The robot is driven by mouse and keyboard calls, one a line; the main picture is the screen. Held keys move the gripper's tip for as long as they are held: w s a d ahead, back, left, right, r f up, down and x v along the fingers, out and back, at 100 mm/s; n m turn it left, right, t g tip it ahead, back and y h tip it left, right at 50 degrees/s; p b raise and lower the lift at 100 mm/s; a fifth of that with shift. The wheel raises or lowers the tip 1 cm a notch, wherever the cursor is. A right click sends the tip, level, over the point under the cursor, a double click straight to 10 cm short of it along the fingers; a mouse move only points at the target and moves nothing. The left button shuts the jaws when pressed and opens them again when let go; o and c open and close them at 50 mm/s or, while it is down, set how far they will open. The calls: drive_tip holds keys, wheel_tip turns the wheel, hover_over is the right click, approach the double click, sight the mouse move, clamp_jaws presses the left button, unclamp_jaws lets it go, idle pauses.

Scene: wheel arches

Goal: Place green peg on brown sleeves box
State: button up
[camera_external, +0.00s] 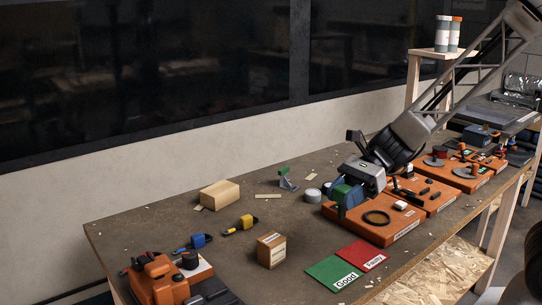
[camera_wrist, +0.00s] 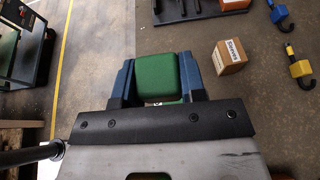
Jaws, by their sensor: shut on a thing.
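My gripper (camera_external: 343,202) is shut on the green peg (camera_external: 341,190), held above the table near the front orange station. In the wrist view the green peg (camera_wrist: 158,77) sits between the two blue fingers of my gripper (camera_wrist: 156,82). A small brown box (camera_external: 271,252) with a label stands on the table, left of my gripper and apart from it. The same box (camera_wrist: 229,58) shows right of the fingers in the wrist view. Its label is too small to read surely. The box's top looks clear.
A plain light-brown block (camera_external: 219,194) lies farther back on the table. A grey stand with a green top (camera_external: 286,178) is behind. Green (camera_external: 334,273) and red (camera_external: 361,255) mats lie at the front edge.

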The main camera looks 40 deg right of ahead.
sight(336, 214)
drive_tip(key=shift+f, duration=1.55)
drive_tip(key=shift+w, duration=0.15)
drive_tip(key=w+a, duration=0.3)
drive_tip(key=w, duration=0.1)
drive_tip(key=w+a+f, duration=0.1)
drive_tip(key=w+a, duration=0.2)
drive_tip(key=w, duration=0.1)
drive_tip(key=w+a, duration=0.3)
drive_tip(key=w, duration=0.1)
drive_tip(key=shift+w+a+f, duration=0.1)
drive_tip(key=shift+w+f, duration=0.15)
drive_tip(key=shift+w, duration=0.15)
drive_tip(key=shift+f, duration=1.75)
drive_tip(key=shift+f, duration=0.2)
drive_tip(key=o, duration=0.9)
drive_tip(key=shift+o, duration=0.2)
drive_tip(key=shift+r, duration=0.1)
